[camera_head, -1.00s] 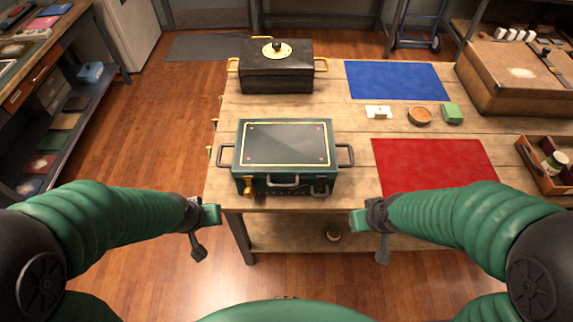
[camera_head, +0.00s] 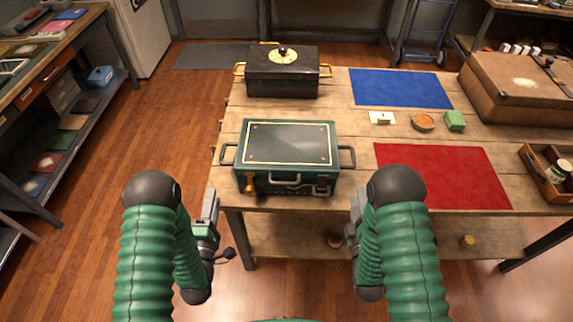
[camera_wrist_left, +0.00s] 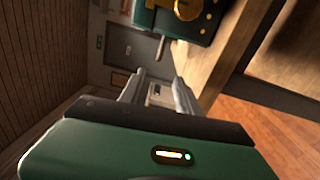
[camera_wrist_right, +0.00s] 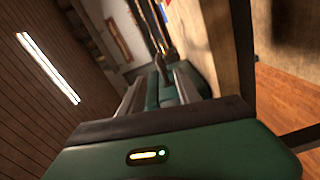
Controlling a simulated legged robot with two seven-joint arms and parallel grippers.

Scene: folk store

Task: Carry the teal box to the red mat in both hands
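The teal box (camera_head: 288,157), with a dark lid panel, gold trim and a dark handle at each end, sits upright near the front edge of the wooden table. The red mat (camera_head: 440,176) lies flat and bare to its right. My left gripper (camera_head: 211,205) is open and empty, in front of and below the box's left handle, apart from it. The left wrist view shows the box's corner (camera_wrist_left: 205,20) above the fingers (camera_wrist_left: 158,92). My right gripper (camera_head: 354,215) is open by the table's front edge, below the right handle; its fingers (camera_wrist_right: 158,88) are apart.
A black box (camera_head: 282,76) with gold handles stands behind the teal box. A blue mat (camera_head: 400,88) lies at the back. A brown case (camera_head: 515,88) and wooden crate (camera_head: 540,176) are at right.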

